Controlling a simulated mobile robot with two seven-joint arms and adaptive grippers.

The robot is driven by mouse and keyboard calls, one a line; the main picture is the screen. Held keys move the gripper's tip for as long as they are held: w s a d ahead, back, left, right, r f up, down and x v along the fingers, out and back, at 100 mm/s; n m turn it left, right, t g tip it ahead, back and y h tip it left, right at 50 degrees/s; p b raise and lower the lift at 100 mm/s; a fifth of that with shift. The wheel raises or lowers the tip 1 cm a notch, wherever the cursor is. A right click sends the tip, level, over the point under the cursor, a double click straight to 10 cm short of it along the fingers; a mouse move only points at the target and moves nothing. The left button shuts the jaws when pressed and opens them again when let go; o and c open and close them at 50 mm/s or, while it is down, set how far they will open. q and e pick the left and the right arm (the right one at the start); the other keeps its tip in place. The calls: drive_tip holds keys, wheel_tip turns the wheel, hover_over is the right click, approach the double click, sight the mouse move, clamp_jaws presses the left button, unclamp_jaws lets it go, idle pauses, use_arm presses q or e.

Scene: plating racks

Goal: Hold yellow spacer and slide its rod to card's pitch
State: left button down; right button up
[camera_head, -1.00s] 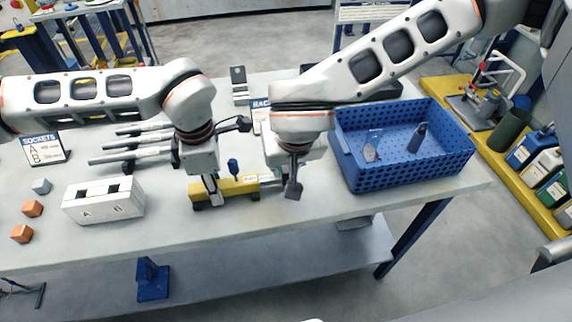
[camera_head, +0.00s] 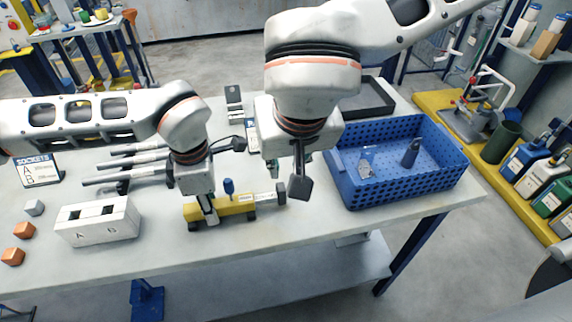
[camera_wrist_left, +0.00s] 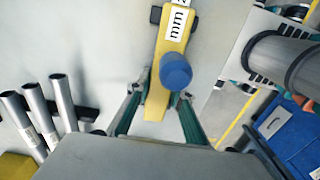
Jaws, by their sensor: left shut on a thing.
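The yellow spacer (camera_head: 235,205) lies near the table's front, with a blue knob (camera_head: 229,187) standing on it. A pale, labelled rod section (camera_head: 265,198) with a dark end piece extends from its right end. My left gripper (camera_head: 209,217) is shut on the spacer's left part. In the left wrist view the spacer (camera_wrist_left: 158,90) lies between the fingers (camera_wrist_left: 155,117), with a white "mm" label and the blue knob (camera_wrist_left: 175,71). My right gripper (camera_head: 300,187) is above and right of the rod end, apparently clear of it; its opening cannot be judged. A standing card (camera_head: 252,128) is mostly hidden behind my right arm.
A blue perforated crate (camera_head: 400,195) with a few parts inside stands at the right. A white A/B socket block (camera_head: 98,222), orange cubes (camera_head: 23,230) and a sockets sign (camera_head: 38,170) are at the left. Several grey tubes (camera_head: 135,163) lie behind the left gripper.

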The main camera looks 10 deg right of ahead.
use_arm(q)
drive_tip(key=c, duration=1.7)
unclamp_jaws()
